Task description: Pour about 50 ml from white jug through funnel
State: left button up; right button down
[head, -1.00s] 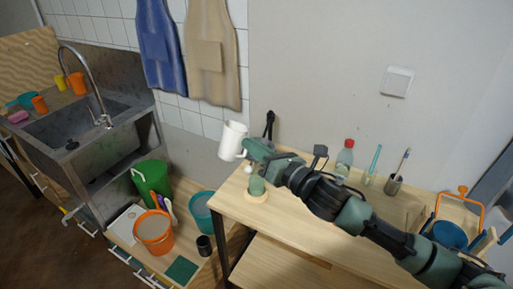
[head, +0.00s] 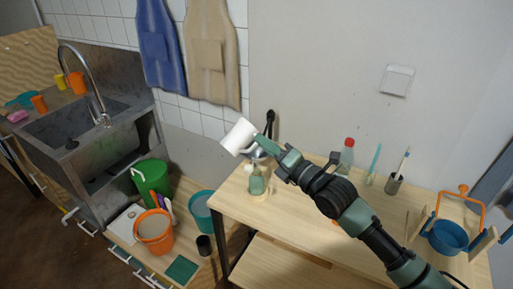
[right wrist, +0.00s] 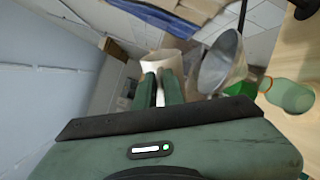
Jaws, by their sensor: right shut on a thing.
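My right gripper (head: 260,143) is shut on the white jug (head: 237,136) and holds it in the air off the table's left end. The jug is tilted, leaning right; its contents and any stream are not visible. The right wrist view shows the jug (right wrist: 168,57) at the tips of the gripper fingers (right wrist: 160,88). The grey metal funnel (head: 257,154) is just right of and below the jug, partly behind the gripper. Its wide mouth shows in the right wrist view (right wrist: 218,63), beside the jug. A green bottle (head: 257,184) stands below the funnel. My left gripper is out of view.
The wooden table (head: 300,222) also holds a red-capped bottle (head: 346,158), a brush cup (head: 393,183) and a blue pan (head: 447,236). Buckets, including an orange one (head: 154,240), stand lower left. A sink (head: 85,125) is at far left.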

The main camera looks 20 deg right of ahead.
jog(key=shift+w+d+f+m, duration=0.1)
jog(key=shift+f+m, duration=0.1)
jog(key=shift+m, duration=0.3)
jog(key=shift+d+f+m, duration=0.15)
jog(key=shift+f+m, duration=0.3)
jog(key=shift+m, duration=0.35)
jog(key=shift+d+f+m, duration=0.1)
jog(key=shift+d+m, duration=0.1)
jog(key=shift+m, duration=0.1)
jog(key=shift+a, duration=0.1)
jog(key=shift+w, duration=0.1)
jog(key=shift+d, duration=0.35)
